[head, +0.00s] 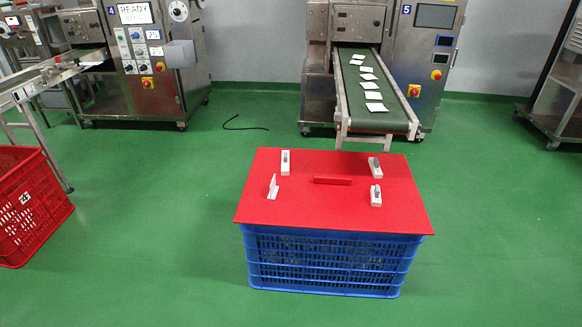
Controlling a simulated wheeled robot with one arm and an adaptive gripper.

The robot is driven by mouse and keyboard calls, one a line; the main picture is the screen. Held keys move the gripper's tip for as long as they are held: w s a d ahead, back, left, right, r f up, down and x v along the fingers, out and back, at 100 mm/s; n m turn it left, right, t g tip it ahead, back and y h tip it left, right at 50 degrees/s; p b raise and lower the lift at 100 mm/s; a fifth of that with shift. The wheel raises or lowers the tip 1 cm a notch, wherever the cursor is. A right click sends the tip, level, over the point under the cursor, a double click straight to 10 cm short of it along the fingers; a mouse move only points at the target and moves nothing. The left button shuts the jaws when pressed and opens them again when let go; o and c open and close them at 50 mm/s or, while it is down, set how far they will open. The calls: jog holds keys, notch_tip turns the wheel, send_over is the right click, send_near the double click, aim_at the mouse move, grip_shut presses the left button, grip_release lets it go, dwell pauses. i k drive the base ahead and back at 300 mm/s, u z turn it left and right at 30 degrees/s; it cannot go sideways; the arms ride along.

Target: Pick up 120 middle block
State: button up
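A red flat board (300,212) lies on top of a blue crate (330,265) in the middle of the head view. A low red bar (332,181) lies near the middle of the board. Small white pieces with grey parts stand at the back left (285,163), the back right (375,168) and the front right (376,198) of the board. A white piece with a slanted upright part (272,188) stands at the front left. No label reading 120 can be made out on any of them. My gripper is not in view.
A packing machine with a green conveyor belt (372,118) carrying several white packets stands behind the crate. Another machine (150,60) stands at the back left. A red crate (30,205) sits at the left edge. A black cable (240,127) lies on the green floor. Floor around the blue crate is clear.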

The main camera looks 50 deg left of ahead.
aim_at(373, 162)
jog(key=u, duration=2.2)
jog(key=i, duration=0.8)
